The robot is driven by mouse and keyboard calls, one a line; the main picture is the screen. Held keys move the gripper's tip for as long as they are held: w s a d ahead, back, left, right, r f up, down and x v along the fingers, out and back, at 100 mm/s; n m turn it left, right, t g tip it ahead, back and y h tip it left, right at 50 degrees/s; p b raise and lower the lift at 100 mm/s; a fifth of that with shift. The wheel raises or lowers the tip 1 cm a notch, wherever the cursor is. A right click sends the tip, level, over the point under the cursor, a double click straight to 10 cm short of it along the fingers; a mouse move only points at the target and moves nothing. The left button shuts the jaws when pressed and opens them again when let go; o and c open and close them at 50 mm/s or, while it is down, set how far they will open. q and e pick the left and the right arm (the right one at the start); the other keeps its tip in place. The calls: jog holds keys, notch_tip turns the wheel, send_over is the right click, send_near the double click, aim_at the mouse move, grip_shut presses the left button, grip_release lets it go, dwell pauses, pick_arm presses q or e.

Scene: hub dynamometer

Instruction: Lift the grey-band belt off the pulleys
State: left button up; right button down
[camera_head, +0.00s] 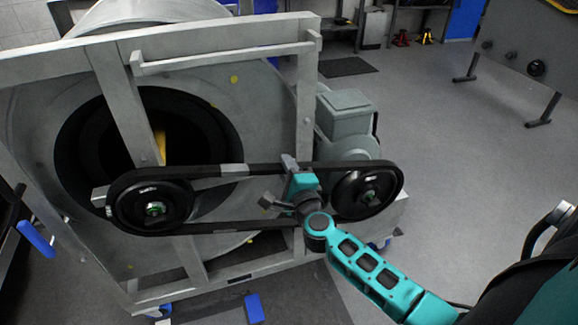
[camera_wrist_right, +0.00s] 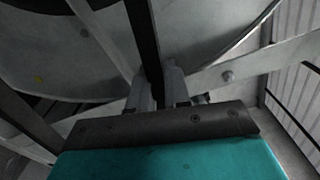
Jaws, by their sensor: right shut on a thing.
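The black belt (camera_head: 268,170) with a light grey band (camera_head: 234,170) on its upper run is looped around the large left pulley (camera_head: 152,206) and the right pulley (camera_head: 364,194). My right gripper (camera_head: 289,163) is at the upper run, between the pulleys and nearer the right one. In the right wrist view, the belt (camera_wrist_right: 146,40) passes between the two fingers of the gripper (camera_wrist_right: 158,90), which is shut on it. My gripper and wrist hide part of the belt. My left gripper is not in view.
A grey metal frame (camera_head: 220,40) and a large drum (camera_head: 225,90) stand right behind the belt. A grey-green motor (camera_head: 346,115) sits behind the right pulley. A blue block (camera_head: 254,308) is low in front. The floor (camera_head: 440,150) to the right is clear.

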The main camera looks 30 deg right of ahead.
jog(key=shift+w+a+r, duration=0.1)
jog(key=shift+a+r, duration=0.05)
jog(key=shift+r, duration=0.1)
jog(key=shift+s, duration=0.25)
jog(key=shift+s+a+p, duration=0.2)
jog(key=shift+s+p, duration=0.1)
jog(key=shift+s, duration=0.35)
dwell(0.4)
jog(key=shift+s, duration=0.2)
jog(key=shift+s+a, duration=0.2)
jog(key=shift+s, duration=0.45)
